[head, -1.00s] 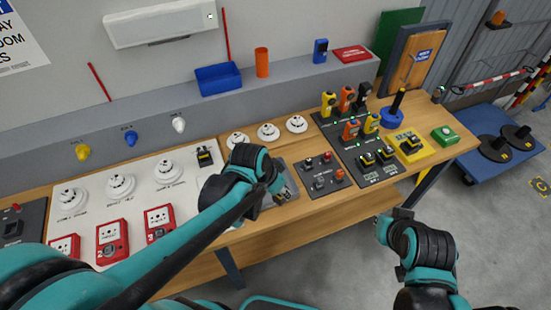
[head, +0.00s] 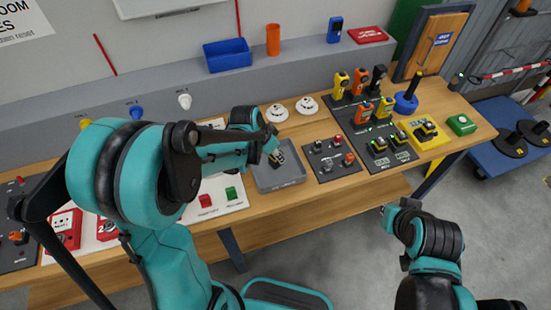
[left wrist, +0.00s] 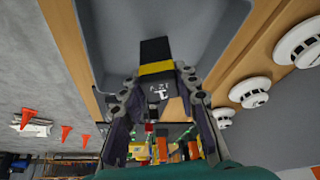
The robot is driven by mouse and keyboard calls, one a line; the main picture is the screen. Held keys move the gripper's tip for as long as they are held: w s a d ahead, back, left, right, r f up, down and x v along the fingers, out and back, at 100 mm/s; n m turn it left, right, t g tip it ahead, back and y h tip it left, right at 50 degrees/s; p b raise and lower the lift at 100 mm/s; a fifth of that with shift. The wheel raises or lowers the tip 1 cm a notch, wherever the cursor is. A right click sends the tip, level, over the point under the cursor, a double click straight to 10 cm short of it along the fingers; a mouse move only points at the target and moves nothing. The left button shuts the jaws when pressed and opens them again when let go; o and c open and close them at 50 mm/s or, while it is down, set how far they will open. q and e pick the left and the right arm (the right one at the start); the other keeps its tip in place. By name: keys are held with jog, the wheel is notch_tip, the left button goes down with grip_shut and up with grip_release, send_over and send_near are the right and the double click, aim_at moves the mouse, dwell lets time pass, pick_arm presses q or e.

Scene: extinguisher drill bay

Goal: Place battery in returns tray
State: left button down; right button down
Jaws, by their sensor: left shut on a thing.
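The battery, black with a yellow band, shows in the left wrist view (left wrist: 156,56) and small in the head view (head: 277,158). My left gripper (left wrist: 159,84) is shut on it. The grey tray (head: 285,182) sits on the bench, and its inside also shows in the left wrist view (left wrist: 207,32). The battery is over or inside the tray; I cannot tell whether it touches the floor of it. My right gripper (head: 389,211) is empty in front of the bench, and its finger opening is not clear.
A dark panel with buttons (head: 331,161) lies just right of the tray. White detectors (head: 307,105) stand behind it. A blue bin (head: 228,55) and an orange cylinder (head: 273,40) stand on the back ledge. Several yellow and orange devices (head: 361,82) stand farther right.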

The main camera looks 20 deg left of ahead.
pick_arm(q)
notch_tip(320, 180, down, 2)
jog(key=shift+w+f, duration=0.1)
jog(key=c, duration=1.6)
grip_release()
jog(key=shift+f+b, duration=0.1)
jog(key=shift+b, duration=0.25)
jog(key=o, duration=0.5)
jog(key=shift+c, duration=0.2)
